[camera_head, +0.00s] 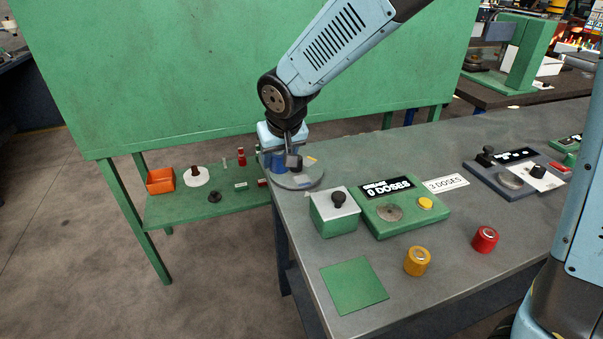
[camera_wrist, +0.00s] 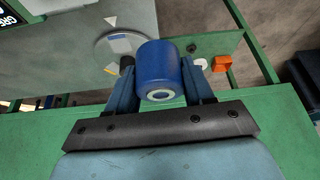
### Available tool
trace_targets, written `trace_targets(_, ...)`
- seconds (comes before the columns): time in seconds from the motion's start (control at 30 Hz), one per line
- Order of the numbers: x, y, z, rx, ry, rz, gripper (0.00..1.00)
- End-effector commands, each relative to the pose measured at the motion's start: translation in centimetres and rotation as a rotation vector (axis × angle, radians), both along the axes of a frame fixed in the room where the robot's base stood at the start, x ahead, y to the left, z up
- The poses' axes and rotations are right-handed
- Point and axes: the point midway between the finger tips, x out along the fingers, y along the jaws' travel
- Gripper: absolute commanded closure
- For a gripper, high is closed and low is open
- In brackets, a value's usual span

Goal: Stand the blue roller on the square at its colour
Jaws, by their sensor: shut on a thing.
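The blue roller (camera_head: 278,162) is held between the fingers of my gripper (camera_head: 284,158), at the left part of the round grey disc (camera_head: 311,176) on the bench corner. In the wrist view the roller (camera_wrist: 160,70) sits between both fingers of my gripper (camera_wrist: 162,76). The disc (camera_wrist: 104,50) lies beyond it to the left. A pale blue patch (camera_head: 303,182) and a yellow patch (camera_head: 311,160) show on the disc. My gripper hides part of the disc. I cannot tell whether the roller touches it.
A green box with a black knob (camera_head: 334,215) and a dose counter (camera_head: 403,207) stand near the disc. A yellow roller (camera_head: 417,261) and a red roller (camera_head: 485,239) stand on the bench by a green mat (camera_head: 354,285). An orange bin (camera_head: 160,181) is on the lower green shelf.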

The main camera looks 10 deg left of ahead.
Motion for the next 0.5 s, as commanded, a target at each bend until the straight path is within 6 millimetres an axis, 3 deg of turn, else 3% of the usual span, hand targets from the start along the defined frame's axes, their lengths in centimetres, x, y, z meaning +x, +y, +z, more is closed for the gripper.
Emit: trace_targets(0.5, 8.9, -1.7, -5.4, -0.001, 0.003, 0.006, 0.97)
